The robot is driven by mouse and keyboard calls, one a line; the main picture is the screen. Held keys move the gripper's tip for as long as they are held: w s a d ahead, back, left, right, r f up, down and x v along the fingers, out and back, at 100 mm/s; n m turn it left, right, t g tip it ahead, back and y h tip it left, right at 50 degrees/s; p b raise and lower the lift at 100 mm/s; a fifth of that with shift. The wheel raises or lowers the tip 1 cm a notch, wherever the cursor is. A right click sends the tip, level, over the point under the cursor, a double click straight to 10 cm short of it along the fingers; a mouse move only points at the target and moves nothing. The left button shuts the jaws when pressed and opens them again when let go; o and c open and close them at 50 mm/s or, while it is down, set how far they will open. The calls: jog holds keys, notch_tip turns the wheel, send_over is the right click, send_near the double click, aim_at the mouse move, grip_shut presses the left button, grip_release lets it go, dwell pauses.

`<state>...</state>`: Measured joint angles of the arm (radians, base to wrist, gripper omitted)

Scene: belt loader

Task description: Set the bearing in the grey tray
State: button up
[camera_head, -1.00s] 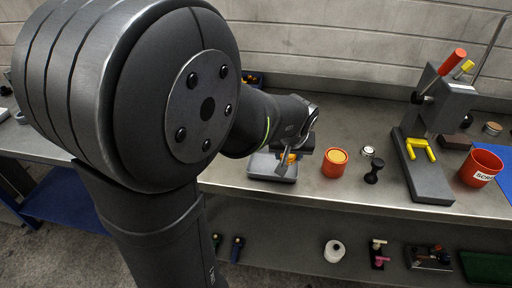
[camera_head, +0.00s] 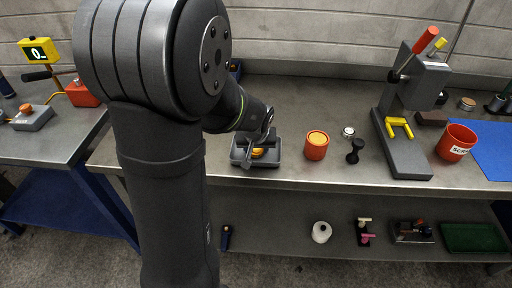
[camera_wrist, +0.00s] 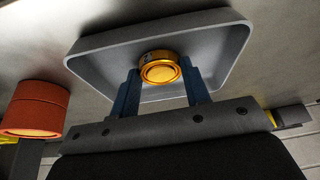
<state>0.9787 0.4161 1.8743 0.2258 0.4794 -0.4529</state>
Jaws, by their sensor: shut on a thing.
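The bearing is a gold ring (camera_wrist: 160,68) with a paler centre, seen between the two blue fingers of my gripper (camera_wrist: 161,82) in the wrist view. My gripper is shut on it. The grey tray (camera_wrist: 238,38) lies behind the bearing, its walls framing it. In the head view the bearing (camera_head: 258,152) shows as a small gold patch inside the tray's outline (camera_head: 240,163), under my gripper (camera_head: 259,146). I cannot tell whether the bearing touches the tray floor. My wrist hides part of the tray.
An orange-red pot (camera_head: 316,148) with a yellow top stands right of the tray. Beyond it are a black knobbed tool (camera_head: 355,151), a small round silver part (camera_head: 348,132) and a grey press (camera_head: 404,155). A red scrap bin (camera_head: 456,143) stands at the far right.

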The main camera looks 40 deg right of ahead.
jog(key=shift+f, duration=0.15)
jog(key=o, duration=1.3)
jog(key=v, duration=1.2)
jog(key=shift+w+r, duration=0.1)
jog(key=shift+r, duration=0.15)
